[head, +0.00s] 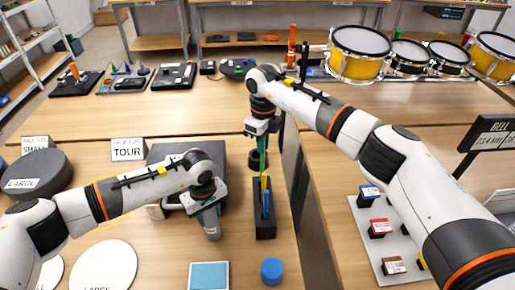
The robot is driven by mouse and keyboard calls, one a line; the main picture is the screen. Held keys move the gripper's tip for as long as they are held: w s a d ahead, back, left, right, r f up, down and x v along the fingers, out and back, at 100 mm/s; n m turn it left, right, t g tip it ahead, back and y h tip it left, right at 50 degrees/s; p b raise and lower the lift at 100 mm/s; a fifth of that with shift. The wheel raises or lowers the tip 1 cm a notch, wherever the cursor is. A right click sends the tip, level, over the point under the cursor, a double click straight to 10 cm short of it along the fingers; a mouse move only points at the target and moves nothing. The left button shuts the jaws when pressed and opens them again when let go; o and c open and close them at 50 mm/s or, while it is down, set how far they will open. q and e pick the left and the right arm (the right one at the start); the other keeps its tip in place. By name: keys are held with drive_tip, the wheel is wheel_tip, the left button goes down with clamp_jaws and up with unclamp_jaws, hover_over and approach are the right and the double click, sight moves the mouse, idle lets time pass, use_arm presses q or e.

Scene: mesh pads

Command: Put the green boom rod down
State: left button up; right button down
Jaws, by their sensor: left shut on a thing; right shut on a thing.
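The green boom rod (263,158) is held upright below my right gripper (260,136), which is shut on it. The rod's lower part comes down at the far end of a narrow black holder (265,231); I cannot tell whether it is inside or behind it. A blue rod (266,204) and a yellow piece show in the holder. My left gripper (208,212) is shut on a grey rounded thing (212,230), left of the holder. The arm hides part of this thing.
A dark case (160,152) stands behind my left arm, beside a "TOUR" sign (128,149). A blue-topped pad (209,276) and a blue cylinder (271,271) lie in front. A dark upright divider (308,205) stands right of the holder. Drums (357,66) stand at the back right.

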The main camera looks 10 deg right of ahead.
sight(262, 165)
wheel_tip(262, 165, down, 9)
drive_tip(key=shift+r, duration=0.15)
idle(0.4)
drive_tip(key=c, duration=1.5)
unclamp_jaws()
drive_tip(key=shift+o, duration=0.2)
wheel_tip(262, 165, up, 12)
drive_tip(key=shift+r, duration=0.1)
